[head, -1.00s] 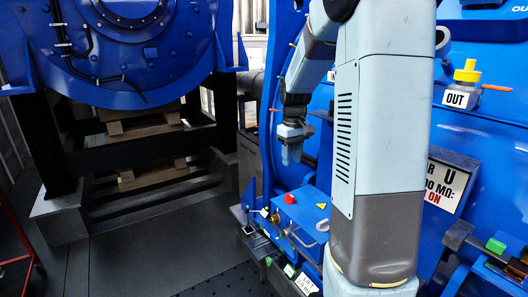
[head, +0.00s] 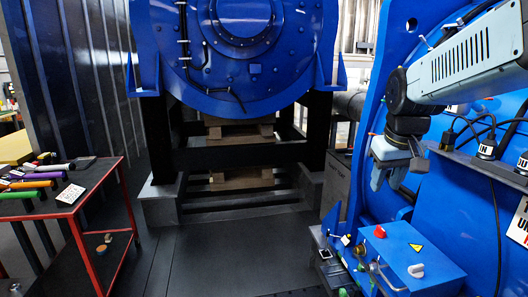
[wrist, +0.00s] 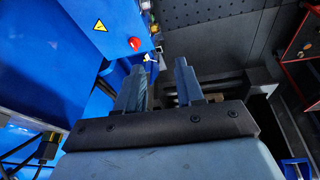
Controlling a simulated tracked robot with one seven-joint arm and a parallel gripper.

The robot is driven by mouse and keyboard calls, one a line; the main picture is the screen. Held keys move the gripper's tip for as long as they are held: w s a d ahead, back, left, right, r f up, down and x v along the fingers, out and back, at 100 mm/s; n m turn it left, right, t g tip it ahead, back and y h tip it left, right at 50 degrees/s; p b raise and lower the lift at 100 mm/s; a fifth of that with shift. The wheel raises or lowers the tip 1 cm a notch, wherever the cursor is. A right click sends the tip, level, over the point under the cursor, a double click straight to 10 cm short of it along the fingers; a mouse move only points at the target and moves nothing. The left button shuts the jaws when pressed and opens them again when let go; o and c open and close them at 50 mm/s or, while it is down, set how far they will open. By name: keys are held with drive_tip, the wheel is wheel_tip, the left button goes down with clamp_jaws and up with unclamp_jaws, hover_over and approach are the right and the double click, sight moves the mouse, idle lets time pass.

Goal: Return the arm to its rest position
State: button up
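My gripper (head: 384,180) hangs fingers-down at the right of the head view, in front of the big blue housing (head: 425,35) and above the blue box with the red button (head: 405,255). In the wrist view my gripper (wrist: 157,78) has its two fingers apart with nothing between them. My arm reaches in from the right edge of the head view. The blue box (wrist: 85,45) and its red button (wrist: 134,44) lie beyond the fingers at the upper left of the wrist view.
A red-framed cart (head: 95,190) with several coloured tools stands at the left. A large blue motor (head: 240,60) rests on a dark frame at the back. Black cables with plugs (head: 447,140) hang at the right. The grey floor (head: 225,250) in the middle is clear.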

drive_tip(key=s+a+m+t, duration=0.1)
drive_tip(key=s+a+t, duration=0.1)
drive_tip(key=s, duration=0.8)
drive_tip(key=shift+s+a+r+y, duration=0.2)
drive_tip(key=shift+s+a+y, duration=0.1)
drive_tip(key=shift+a, duration=0.5)
idle(1.0)
